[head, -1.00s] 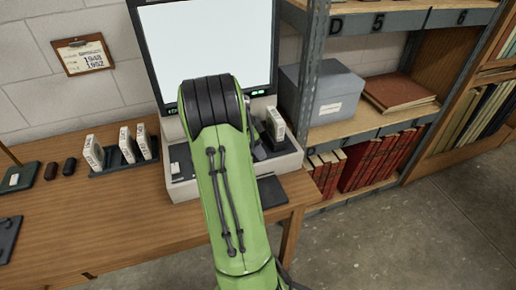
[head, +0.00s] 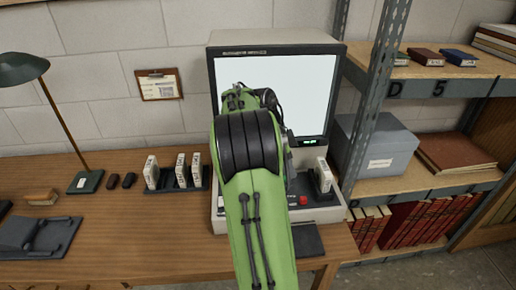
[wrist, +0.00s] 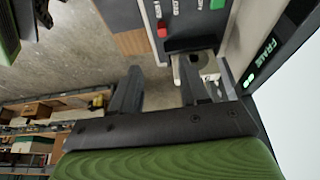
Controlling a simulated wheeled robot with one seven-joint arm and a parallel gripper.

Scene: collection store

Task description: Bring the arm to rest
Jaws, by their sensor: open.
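My gripper (wrist: 160,78) shows in the wrist view with its two dark fingers apart and nothing between them. In the head view it is hidden behind my green arm, which rises in front of the microfilm reader (head: 275,52) and covers part of its lit screen (head: 308,85). In the wrist view the reader's panel shows beyond the fingers, with a red button (wrist: 162,30) and a green one (wrist: 217,4). The edge of the screen (wrist: 295,110) is close at the right. I cannot tell how far the fingers are from the reader.
White film boxes stand in a dark rack (head: 183,186) left of the reader; another box (head: 322,175) stands on its right side. A desk lamp (head: 50,105) is at the left of the wooden table (head: 120,238). Metal shelving (head: 376,95) with a grey box (head: 385,148) stands close at the right.

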